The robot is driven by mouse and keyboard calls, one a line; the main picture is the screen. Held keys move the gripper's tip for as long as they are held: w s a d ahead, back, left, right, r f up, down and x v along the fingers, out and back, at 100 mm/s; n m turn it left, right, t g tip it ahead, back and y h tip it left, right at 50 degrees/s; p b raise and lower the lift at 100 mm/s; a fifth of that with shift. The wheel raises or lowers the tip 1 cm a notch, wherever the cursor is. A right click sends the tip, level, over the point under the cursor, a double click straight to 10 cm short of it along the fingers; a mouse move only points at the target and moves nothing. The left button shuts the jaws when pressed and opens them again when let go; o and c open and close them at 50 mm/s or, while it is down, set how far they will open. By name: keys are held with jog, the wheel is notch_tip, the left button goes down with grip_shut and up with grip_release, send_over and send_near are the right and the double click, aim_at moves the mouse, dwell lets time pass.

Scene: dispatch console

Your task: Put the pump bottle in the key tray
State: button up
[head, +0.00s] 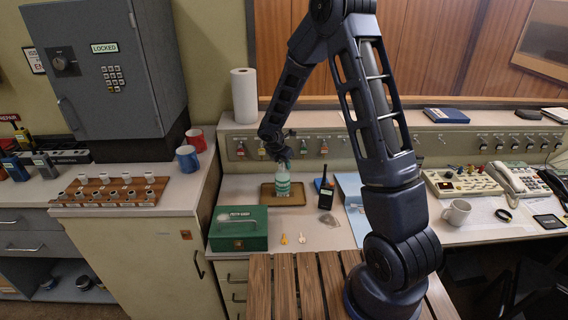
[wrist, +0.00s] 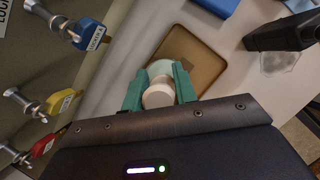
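The pump bottle (head: 283,184), pale green with a white band, is upright at the brown key tray (head: 298,199) on the desk. My gripper (head: 283,163) is above it, pointing down, with its fingers around the bottle's upper part. In the wrist view, the green fingers of my gripper (wrist: 158,88) close on both sides of the bottle's white top (wrist: 158,94). The key tray (wrist: 205,62) lies beneath, partly hidden by the bottle. I cannot tell whether the bottle's base touches the tray floor.
A green box (head: 239,229) stands front left of the tray. A black radio (head: 326,193) stands to its right. Tagged keys (head: 262,147) hang on the panel behind. A paper roll (head: 244,96) stands on the ledge. Two small tags (head: 301,238) lie in front.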

jog(key=o, duration=0.4)
jog(key=shift+o, duration=0.2)
jog(key=shift+r, duration=0.1)
jog(key=v, duration=1.2)
jog(key=s+d+r+m, duration=0.4)
jog(key=d+r+m, duration=0.2)
jog(key=d+r, duration=0.3)
jog(key=s+d+r+m+y, duration=0.1)
jog(key=s+d+r+m, duration=0.9)
jog(key=s+d+m, duration=0.5)
jog(key=s+d+r+m+t+y, duration=0.1)
jog(key=s+d+m+y, duration=0.1)
jog(key=s+m, duration=0.4)
jog(key=s, duration=0.5)
jog(key=shift+d+r+m, duration=0.25)
jog(key=shift+r+m, duration=0.05)
